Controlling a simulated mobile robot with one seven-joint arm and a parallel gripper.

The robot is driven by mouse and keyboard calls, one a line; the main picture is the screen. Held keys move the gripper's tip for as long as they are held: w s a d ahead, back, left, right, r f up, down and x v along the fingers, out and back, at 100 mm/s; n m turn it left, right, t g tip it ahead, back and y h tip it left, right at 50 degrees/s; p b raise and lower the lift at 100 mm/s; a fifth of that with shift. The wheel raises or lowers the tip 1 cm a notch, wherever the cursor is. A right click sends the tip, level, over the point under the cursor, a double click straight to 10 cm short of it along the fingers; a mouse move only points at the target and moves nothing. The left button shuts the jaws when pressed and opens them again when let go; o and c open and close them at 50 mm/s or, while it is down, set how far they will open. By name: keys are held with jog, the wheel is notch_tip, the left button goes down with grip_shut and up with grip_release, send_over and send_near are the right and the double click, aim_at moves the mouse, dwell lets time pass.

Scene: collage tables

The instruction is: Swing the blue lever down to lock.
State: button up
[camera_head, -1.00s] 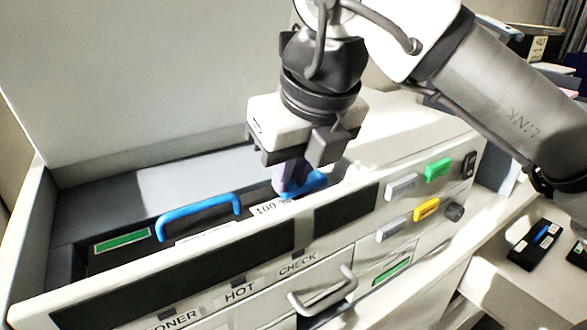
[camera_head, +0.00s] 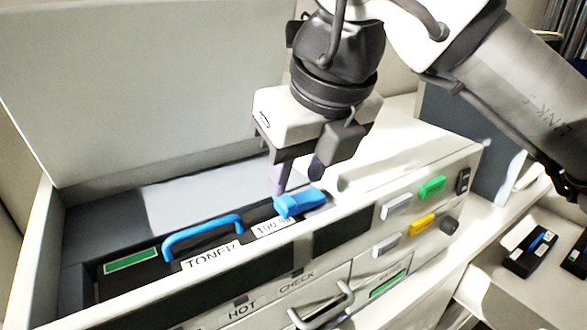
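The blue lever (camera_head: 300,203) is a short blue block at the right end of the black toner cartridge, inside the open printer bay. It lies low, close to the cartridge top. My gripper (camera_head: 297,180) is just above and behind it, pointing down. Its two purple-grey fingers are apart, with nothing seen between them. The left fingertip is at the lever's back left edge; I cannot tell whether it touches. The toner cartridge (camera_head: 222,245) has a blue arched handle (camera_head: 203,233), a "TONER" label and a "100" label.
The raised lid (camera_head: 130,90) stands behind the bay. The front panel has grey, green and yellow buttons (camera_head: 422,224) and a knob at right. A door handle (camera_head: 325,305) sticks out below. Dark cartridges (camera_head: 530,250) lie on a surface at lower right.

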jog(key=p+v, duration=0.3)
jog(key=v, duration=0.6)
